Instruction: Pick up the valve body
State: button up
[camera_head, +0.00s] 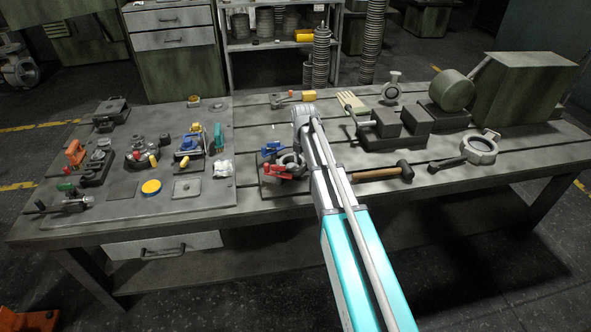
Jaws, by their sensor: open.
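Two pieces look like valve castings, and I cannot tell for sure which is the valve body. One is a grey ring-shaped casting (481,149) lying at the right of the bench. The other is a smaller pale flanged piece (391,91) standing at the back right. A dark round part (291,160) also sits beside a red piece (279,172) and a blue piece (271,148), partly hidden by my arm. My arm reaches in from the bottom right to the bench's middle. I cannot make out my gripper's fingers; the arm's end hides that area.
The steel bench (225,212) has a left plate crowded with clamps and small parts. A hammer (383,173) lies right of my arm, near dark blocks (403,125). A large green machine (525,90) stands at the back right. Bare bench shows along the front right.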

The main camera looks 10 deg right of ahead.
jog(key=shift+f+b, duration=0.65)
jog(key=shift+f, duration=0.35)
grip_shut()
